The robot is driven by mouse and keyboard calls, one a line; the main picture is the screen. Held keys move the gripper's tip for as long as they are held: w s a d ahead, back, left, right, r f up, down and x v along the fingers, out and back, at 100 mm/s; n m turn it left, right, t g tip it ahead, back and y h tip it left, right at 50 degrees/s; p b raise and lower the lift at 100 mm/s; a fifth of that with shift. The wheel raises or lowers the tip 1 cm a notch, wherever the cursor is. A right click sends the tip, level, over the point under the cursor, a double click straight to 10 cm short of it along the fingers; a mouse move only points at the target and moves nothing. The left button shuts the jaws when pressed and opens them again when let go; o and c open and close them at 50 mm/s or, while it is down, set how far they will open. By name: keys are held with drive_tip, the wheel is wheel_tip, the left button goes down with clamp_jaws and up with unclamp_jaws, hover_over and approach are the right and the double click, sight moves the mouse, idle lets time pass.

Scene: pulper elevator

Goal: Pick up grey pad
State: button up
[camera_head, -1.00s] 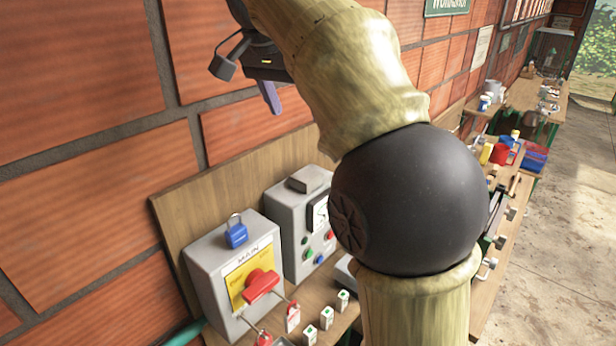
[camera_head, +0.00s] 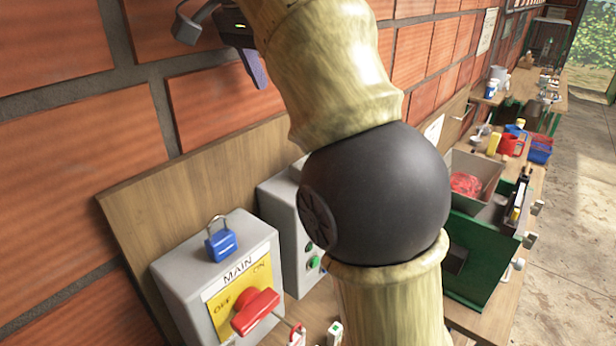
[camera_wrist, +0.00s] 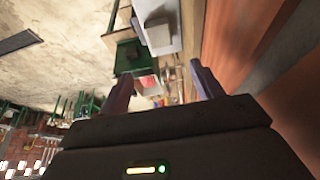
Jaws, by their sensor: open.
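In the head view, my gripper (camera_head: 250,62) is high at the upper left, above the boxes, and only part of it shows. In the wrist view, my gripper (camera_wrist: 163,80) has its two fingers spread with nothing held between them. A dark grey block (camera_wrist: 158,38), which may be the grey pad, lies on a pale grey surface at the top of the wrist view, beyond the fingers. In the head view now, my arm hides the top of the grey control box (camera_head: 280,225), and I cannot see the pad there.
A grey MAIN switch box (camera_head: 215,290) with a red handle and a blue padlock (camera_head: 221,240) stands at the lower left. A wooden backboard (camera_head: 165,195) and brick wall rise behind. A green machine (camera_head: 470,255) and an open bin with red contents (camera_head: 470,180) stand right.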

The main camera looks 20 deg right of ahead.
drive_tip(key=x, duration=0.4)
drive_tip(key=b+x, duration=0.1)
drive_tip(key=x, duration=0.8)
drive_tip(key=shift+w, duration=0.25)
drive_tip(key=shift+d, duration=0.1)
drive_tip(key=shift+s, duration=0.2)
